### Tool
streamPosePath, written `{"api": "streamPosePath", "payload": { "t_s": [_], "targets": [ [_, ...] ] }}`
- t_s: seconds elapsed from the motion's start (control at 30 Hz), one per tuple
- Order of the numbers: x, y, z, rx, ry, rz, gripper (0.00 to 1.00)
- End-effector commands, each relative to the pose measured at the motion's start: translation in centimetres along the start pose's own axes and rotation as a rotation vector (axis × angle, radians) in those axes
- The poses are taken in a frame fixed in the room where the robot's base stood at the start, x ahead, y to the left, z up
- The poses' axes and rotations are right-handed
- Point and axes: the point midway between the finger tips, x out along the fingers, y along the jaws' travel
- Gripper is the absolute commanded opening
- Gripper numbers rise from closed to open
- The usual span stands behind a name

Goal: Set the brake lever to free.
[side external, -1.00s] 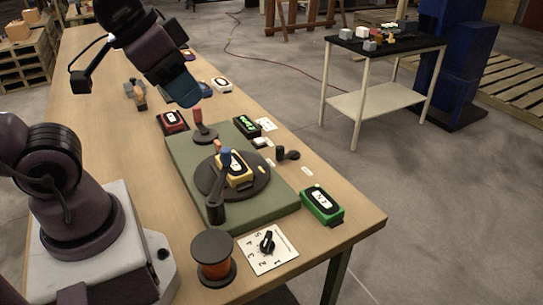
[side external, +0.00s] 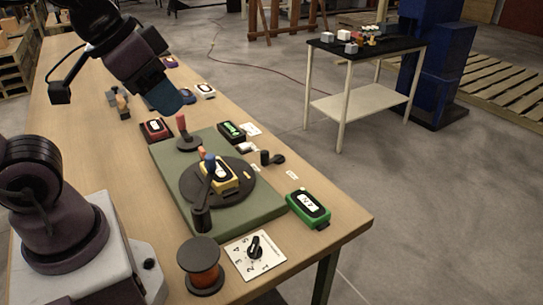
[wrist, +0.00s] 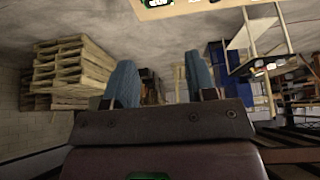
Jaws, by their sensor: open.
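A green base plate (side external: 260,213) on the wooden table carries a dark turntable (side external: 187,185). A lever with a red grip (side external: 181,123) stands upright at its back. A short black lever (side external: 266,157) sits beside the plate's right edge. I cannot tell which is the brake lever, and no free mark is legible. My gripper (side external: 168,98) is above and slightly behind the red grip, apart from it. Its two blue fingers are spread and empty in the wrist view (wrist: 160,85).
A yellow detector (side external: 222,180) lies on the turntable. Green (side external: 309,207) and red (side external: 155,130) detectors, a spool (side external: 201,262) and a numbered dial card (side external: 254,257) surround the plate. A black-topped side table (side external: 365,46) stands across the floor.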

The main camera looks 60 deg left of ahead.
Motion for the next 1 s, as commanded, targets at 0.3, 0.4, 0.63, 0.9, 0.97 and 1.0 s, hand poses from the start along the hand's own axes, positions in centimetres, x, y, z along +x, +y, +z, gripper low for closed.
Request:
{"api": "streamPosePath", "payload": {
  "t_s": [0.3, 0.4, 0.63, 0.9, 0.97, 1.0],
  "targets": [
    [0.3, -0.2, 0.1, -0.008, -0.016, -0.004, 0.51],
    [1.7, -0.6, 0.3, -0.026, -0.086, -0.010, 0.51],
    [6.0, -2.9, -3.1, -0.116, -0.268, -0.021, 0.51],
    [13.6, -7.4, -8.1, -0.150, -0.426, -0.017, 0.51],
    [15.7, -8.7, -8.9, -0.147, -0.456, -0.014, 0.51],
    [17.2, -9.5, -9.4, -0.142, -0.474, -0.012, 0.51]
  ]
}}
